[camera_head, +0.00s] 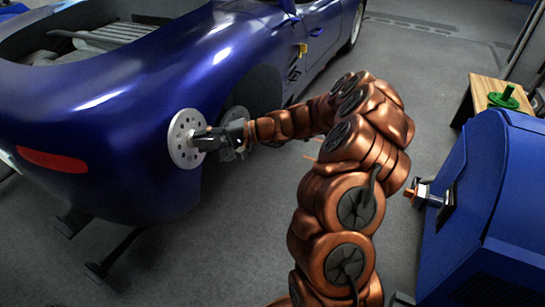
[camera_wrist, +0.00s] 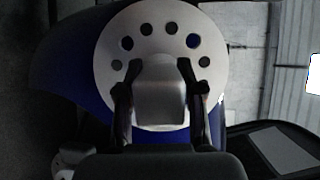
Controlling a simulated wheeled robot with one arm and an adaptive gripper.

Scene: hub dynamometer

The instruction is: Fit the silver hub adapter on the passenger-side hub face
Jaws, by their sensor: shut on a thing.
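The silver hub adapter (camera_head: 184,130) is a round plate with a ring of holes. My gripper (camera_head: 207,140) is shut on the grey block at its middle and holds it upright beside the blue car's rear flank. In the wrist view the adapter (camera_wrist: 160,22) fills the upper middle, with the fingers of my gripper (camera_wrist: 160,78) on either side of its block. A grey round part (camera_head: 236,114), seemingly the hub face, shows in the wheel opening behind my gripper. It is partly hidden, and the adapter appears apart from it.
The blue car (camera_head: 130,75) fills the upper left, its rear corner close to the adapter. A blue machine (camera_head: 490,210) with a protruding shaft (camera_head: 425,194) stands at right. A wooden table (camera_head: 484,88) bears a green flanged part (camera_head: 503,98).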

